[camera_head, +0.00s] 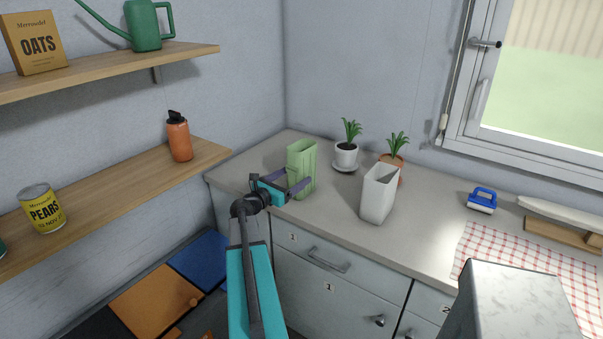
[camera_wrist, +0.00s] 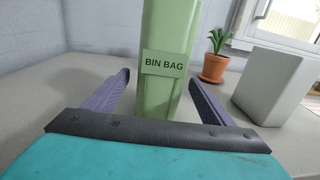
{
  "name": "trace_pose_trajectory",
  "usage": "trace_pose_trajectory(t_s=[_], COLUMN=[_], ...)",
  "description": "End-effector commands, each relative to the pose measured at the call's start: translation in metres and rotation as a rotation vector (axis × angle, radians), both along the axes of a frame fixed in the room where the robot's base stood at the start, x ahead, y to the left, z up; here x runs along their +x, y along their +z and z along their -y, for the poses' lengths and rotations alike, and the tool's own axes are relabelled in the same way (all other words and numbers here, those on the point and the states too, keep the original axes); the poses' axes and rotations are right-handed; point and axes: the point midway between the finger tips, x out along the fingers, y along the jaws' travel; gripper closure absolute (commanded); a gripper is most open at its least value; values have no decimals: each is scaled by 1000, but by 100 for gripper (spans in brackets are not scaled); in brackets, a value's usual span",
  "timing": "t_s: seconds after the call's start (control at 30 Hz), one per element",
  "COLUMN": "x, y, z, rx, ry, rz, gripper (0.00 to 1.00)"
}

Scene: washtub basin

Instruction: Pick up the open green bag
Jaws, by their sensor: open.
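The open green bag (camera_head: 302,165) stands upright on the grey counter, near the corner by the left wall. In the wrist view the green bag (camera_wrist: 166,60) carries a label reading "BIN BAG". My gripper (camera_head: 288,187) is open at the bag. In the wrist view the fingers of my gripper (camera_wrist: 160,92) lie to either side of the bag's lower part, with a visible gap on the left and a narrower one on the right. The bag's base is partly hidden by the gripper.
A white open container (camera_head: 378,194) stands right of the bag on the counter (camera_head: 335,222). Behind are a plant in a white pot (camera_head: 346,153) and one in a terracotta pot (camera_wrist: 214,68). Wooden shelves (camera_head: 110,190) line the left wall. A blue-handled brush (camera_head: 482,200) lies farther right.

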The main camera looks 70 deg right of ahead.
Motion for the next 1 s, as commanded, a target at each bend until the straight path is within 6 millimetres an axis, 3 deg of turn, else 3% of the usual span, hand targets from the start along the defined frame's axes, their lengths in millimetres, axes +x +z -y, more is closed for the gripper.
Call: trace_pose_trajectory(t_s=[0.33, 0.8, 1.0], x=[-1, -15, -17], y=[0, -2, -3], z=[4, 45, 49], rx=[0, 0, 0], ry=[-1, -2, 0], rz=[0, 0, 1], gripper=[23, 23, 23])
